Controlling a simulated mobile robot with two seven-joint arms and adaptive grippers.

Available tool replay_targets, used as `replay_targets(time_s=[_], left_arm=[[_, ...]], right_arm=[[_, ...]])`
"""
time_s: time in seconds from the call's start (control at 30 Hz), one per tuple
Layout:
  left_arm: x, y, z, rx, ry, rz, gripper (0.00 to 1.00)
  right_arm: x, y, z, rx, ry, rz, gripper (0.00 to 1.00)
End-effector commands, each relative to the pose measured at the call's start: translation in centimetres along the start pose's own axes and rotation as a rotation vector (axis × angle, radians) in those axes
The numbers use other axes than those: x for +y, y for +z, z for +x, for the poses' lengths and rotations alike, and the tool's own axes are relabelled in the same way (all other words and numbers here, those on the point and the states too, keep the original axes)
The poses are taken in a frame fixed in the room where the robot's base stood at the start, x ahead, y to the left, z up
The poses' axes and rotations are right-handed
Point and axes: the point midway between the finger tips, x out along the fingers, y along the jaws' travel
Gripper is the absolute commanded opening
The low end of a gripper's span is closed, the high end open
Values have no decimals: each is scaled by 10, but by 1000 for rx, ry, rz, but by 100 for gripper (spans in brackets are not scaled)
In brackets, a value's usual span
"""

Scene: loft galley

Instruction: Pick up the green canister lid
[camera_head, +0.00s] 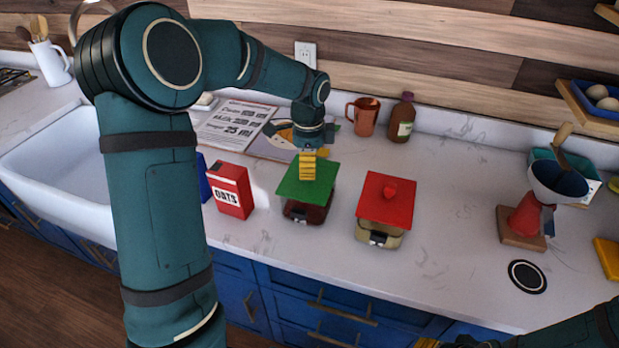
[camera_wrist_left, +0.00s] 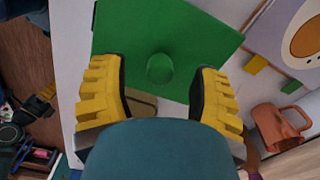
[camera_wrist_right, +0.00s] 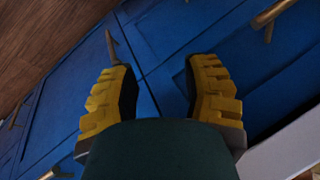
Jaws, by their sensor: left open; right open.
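The green canister lid (camera_head: 322,189) is a flat square plate that sits on a dark brown canister (camera_head: 304,213) on the counter. In the left wrist view the lid (camera_wrist_left: 190,30) shows a round green knob (camera_wrist_left: 160,68) at its middle. My left gripper (camera_head: 308,165) is above the lid, pointing down. In its wrist view the open yellow fingers (camera_wrist_left: 157,72) stand on either side of the knob, with gaps; I cannot tell their exact height over it. My right gripper (camera_wrist_right: 160,80) is open and empty, facing blue cabinet fronts.
A red-lidded canister (camera_head: 386,202) stands right of the green one, and a red oats box (camera_head: 233,191) stands left. Behind are an orange mug (camera_head: 364,117), a brown bottle (camera_head: 402,119) and a recipe sheet (camera_head: 238,122). A funnel stand (camera_head: 526,218) is at the right.

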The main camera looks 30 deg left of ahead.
Motion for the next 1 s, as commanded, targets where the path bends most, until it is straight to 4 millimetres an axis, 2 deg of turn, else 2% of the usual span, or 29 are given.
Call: replay_targets(time_s=[0.03,0.17,0.47,0.5,0.63,1.0], left_arm=[[0,0,9,-1,2,0,62],[0,0,21,-1,2,0,62],[0,0,23,0,0,0,60],[0,0,22,0,-1,0,46],[0,0,22,0,-1,0,1],[0,0,22,0,0,0,0]], right_arm=[[1,1,2,-1,0,0,47],[1,2,3,-3,0,-1,47],[1,2,3,-3,0,-1,47],[1,2,3,-3,0,-1,47],[1,2,3,-3,0,-1,47],[1,1,3,-3,0,-1,47]])
